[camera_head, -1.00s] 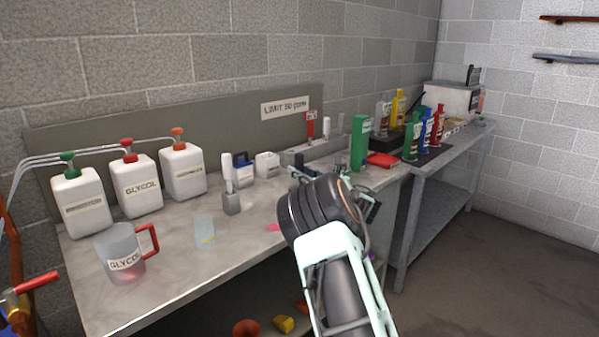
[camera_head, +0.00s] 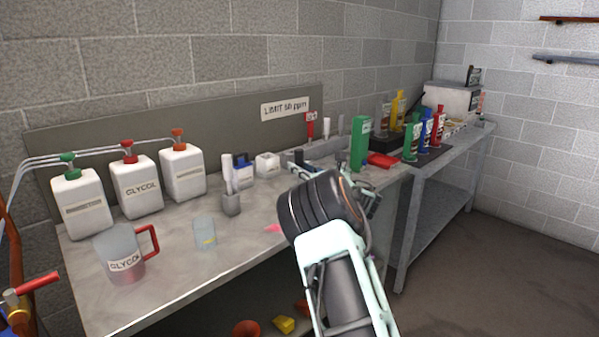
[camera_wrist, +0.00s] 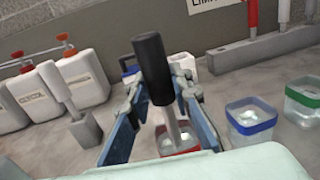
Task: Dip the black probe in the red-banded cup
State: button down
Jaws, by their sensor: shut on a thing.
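In the wrist view my gripper (camera_wrist: 160,92) is shut on the black probe (camera_wrist: 153,62), which has a thick black handle and a thin grey shaft pointing down. The red-banded cup (camera_wrist: 180,151) is clear with a red rim band and sits below and between my fingers. The shaft's lower end overlaps the cup's opening in the picture; I cannot tell how deep it is. In the head view my arm hides the probe and the red-banded cup.
A blue-banded cup (camera_wrist: 251,122) and a green-banded cup (camera_wrist: 304,98) stand to the right. Behind is a grey rack (camera_wrist: 262,50) with red and white probes. White jugs (camera_head: 136,187), a glycol pitcher (camera_head: 122,255) and a clear beaker (camera_head: 204,233) stand at left.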

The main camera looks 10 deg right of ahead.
aim_at(300, 150)
jog(key=shift+r+p, duration=0.75)
jog(key=shift+r, duration=3.45)
jog(key=shift+s+f, duration=0.1)
